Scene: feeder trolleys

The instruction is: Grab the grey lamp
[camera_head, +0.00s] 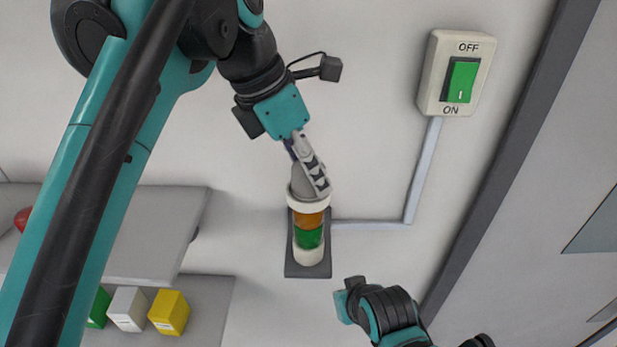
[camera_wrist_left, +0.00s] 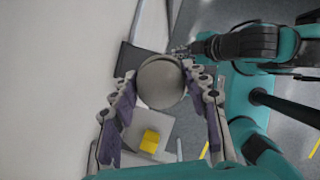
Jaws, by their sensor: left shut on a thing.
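The grey lamp (camera_head: 298,184) is the rounded top piece of a wall-mounted stack light, above a white ring, an orange section (camera_head: 309,218) and a green section (camera_head: 308,238). My left gripper (camera_head: 313,176) is shut on the grey lamp, and one finger hides part of it in the head view. In the left wrist view, the grey lamp (camera_wrist_left: 162,84) sits between the two fingers of my left gripper (camera_wrist_left: 163,76). The lamp appears in line with the stack, but I cannot tell if it is seated. My right arm's end shows low in the head view; its fingers are unclear.
A switch box (camera_head: 458,75) with a green rocker is on the wall at upper right, with a conduit (camera_head: 423,170) to the stack light. Grey shelves (camera_head: 150,235) at lower left hold green, white and yellow (camera_head: 169,312) blocks and a red object (camera_head: 22,218).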

